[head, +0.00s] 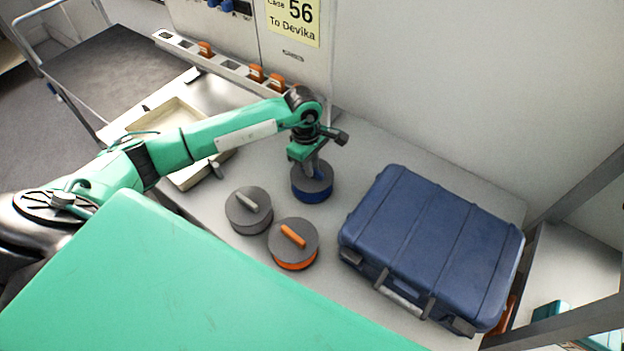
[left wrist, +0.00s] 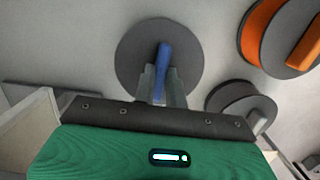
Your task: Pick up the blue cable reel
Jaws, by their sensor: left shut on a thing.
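The blue cable reel (head: 313,192) has a dark grey top disc and a blue band around its side. It is on or just above the grey table; I cannot tell which. My left gripper (head: 312,168) comes down on it from above and is shut on its blue handle. In the left wrist view the fingers (left wrist: 161,85) close around the blue handle (left wrist: 163,58), over the reel's grey disc (left wrist: 135,50). My right gripper is not in view.
A grey reel (head: 249,211) and an orange reel (head: 293,244) stand close in front of the blue reel. A blue case (head: 432,243) lies to the right. A beige tray (head: 165,118) is at the left, partly behind my arm. A power strip (head: 227,66) runs along the wall.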

